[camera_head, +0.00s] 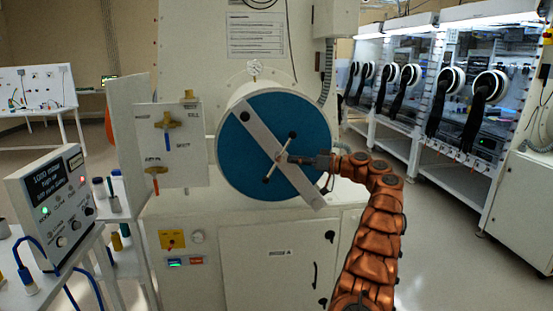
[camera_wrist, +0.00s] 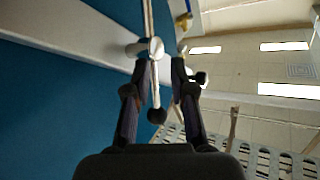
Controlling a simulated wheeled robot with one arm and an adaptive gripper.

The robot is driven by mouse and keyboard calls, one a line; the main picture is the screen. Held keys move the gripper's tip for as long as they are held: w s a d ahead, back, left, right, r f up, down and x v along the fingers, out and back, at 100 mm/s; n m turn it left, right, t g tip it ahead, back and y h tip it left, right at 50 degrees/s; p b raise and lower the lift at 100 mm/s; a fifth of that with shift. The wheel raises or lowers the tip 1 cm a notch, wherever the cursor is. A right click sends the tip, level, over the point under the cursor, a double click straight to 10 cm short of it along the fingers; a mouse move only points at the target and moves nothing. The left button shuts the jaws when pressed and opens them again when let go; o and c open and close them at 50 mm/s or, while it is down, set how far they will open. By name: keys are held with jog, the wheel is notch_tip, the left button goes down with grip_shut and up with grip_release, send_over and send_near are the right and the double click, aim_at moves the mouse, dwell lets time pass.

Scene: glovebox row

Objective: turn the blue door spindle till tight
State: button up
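The round blue door (camera_head: 240,160) faces me, with a pale strap (camera_head: 258,133) running diagonally across it. At its middle is the spindle, a silver bar handle (camera_head: 271,171) with black ball ends, tilted with its upper end to the right. My gripper (camera_head: 288,158) reaches in from the right to the spindle's hub. In the wrist view, my two fingers (camera_wrist: 160,68) stand apart. The handle bar and its lower black ball (camera_wrist: 157,116) lie between them, nearer the left finger. A gap shows beside the right finger. I cannot tell whether the left finger touches the hub (camera_wrist: 150,47).
A valve panel (camera_head: 170,145) stands left of the door, and a control box (camera_head: 52,200) with lit lamps is at the front left. A cabinet (camera_head: 270,265) is below. Gloveboxes (camera_head: 440,90) line the right, with free floor before them.

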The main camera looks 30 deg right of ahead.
aim_at(279, 158)
jog(key=shift+n, duration=0.3)
jog(key=x, duration=0.2)
jog(key=p+x, duration=0.1)
jog(key=x, duration=0.1)
jog(key=d+p+x, duration=0.1)
jog(key=x, duration=0.1)
jog(key=shift+w+f, duration=0.15)
jog(key=shift+w, duration=0.2)
jog(key=shift+w+a+f+p, duration=0.1)
jog(key=shift+w+a+p, duration=0.2)
jog(key=shift+w, duration=0.1)
grip_shut()
